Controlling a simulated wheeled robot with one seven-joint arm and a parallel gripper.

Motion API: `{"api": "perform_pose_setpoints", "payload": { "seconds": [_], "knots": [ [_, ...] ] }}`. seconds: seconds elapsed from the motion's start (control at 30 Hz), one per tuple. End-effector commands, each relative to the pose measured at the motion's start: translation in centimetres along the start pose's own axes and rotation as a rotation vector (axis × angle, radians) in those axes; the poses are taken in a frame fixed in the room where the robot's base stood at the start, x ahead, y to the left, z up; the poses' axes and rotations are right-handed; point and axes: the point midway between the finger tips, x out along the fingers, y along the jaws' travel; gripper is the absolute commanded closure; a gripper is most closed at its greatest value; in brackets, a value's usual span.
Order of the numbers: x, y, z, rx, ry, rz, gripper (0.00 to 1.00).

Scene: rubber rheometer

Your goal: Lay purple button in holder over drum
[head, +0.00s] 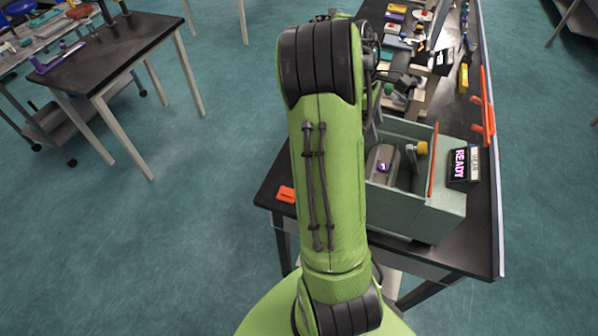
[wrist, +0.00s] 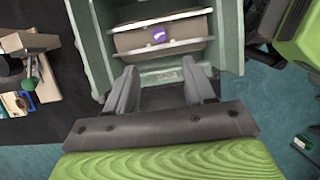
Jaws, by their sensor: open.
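Two light rails of the holder (wrist: 160,49) run across the drum, one on each side of the button. My gripper (wrist: 162,80) is open and empty, its fingers pointing toward the machine's opening, apart from the button. In the head view my green arm hides part of the machine and my gripper.
The machine housing (head: 440,205) has side walls close around the drum. A display reading READY (head: 459,164) sits on its right. An orange piece (head: 286,194) lies on the black bench. Several tools crowd the bench's far end. Another black table (head: 110,50) stands at left.

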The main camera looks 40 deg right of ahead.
Motion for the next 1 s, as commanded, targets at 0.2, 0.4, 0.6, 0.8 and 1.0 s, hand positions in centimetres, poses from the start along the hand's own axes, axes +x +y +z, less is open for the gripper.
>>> {"api": "perform_pose_setpoints", "payload": {
  "seconds": [0.2, 0.4, 0.6, 0.8, 1.0],
  "knots": [
    [-7.3, -7.6, -5.0, 0.155, 0.258, 0.105, 0.46],
    [-12.7, -20.4, -7.8, 0.315, 0.582, 0.119, 0.46],
    [-12.6, -30.4, -7.2, 0.432, 0.808, 0.046, 0.46],
    [-11.8, -32.5, -6.9, 0.473, 0.853, 0.013, 0.46],
    [-11.9, -32.4, -6.9, 0.474, 0.852, 0.014, 0.46]
  ]
}}
